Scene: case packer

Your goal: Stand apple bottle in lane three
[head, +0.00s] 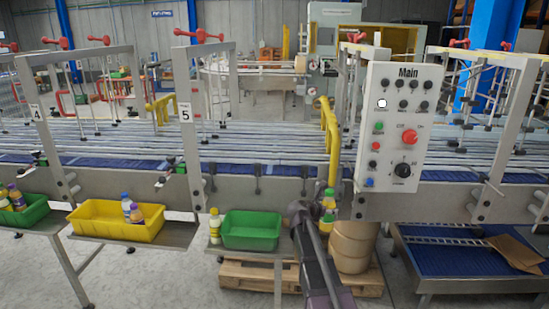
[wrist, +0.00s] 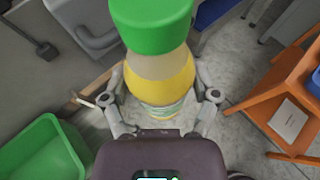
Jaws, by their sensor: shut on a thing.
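My gripper (head: 318,212) is shut on a bottle (head: 330,199) with a green cap and holds it upright in front of the conveyor, right of the nearer green bin. In the wrist view the same bottle (wrist: 155,70) shows a green cap, a pale neck and a yellow body, with the fingers around its lower part. No fruit name is readable on it. Lane signs 4 (head: 37,113) and 5 (head: 185,114) are readable on the frames; no sign for lane three can be read.
A green bin (head: 251,243) stands on a shelf with a yellow-capped bottle (head: 214,222) beside it. A yellow bin (head: 110,232) and another green bin (head: 28,217) hold bottles at left. The Main control panel (head: 399,125) and a brown drum (head: 353,245) are at right.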

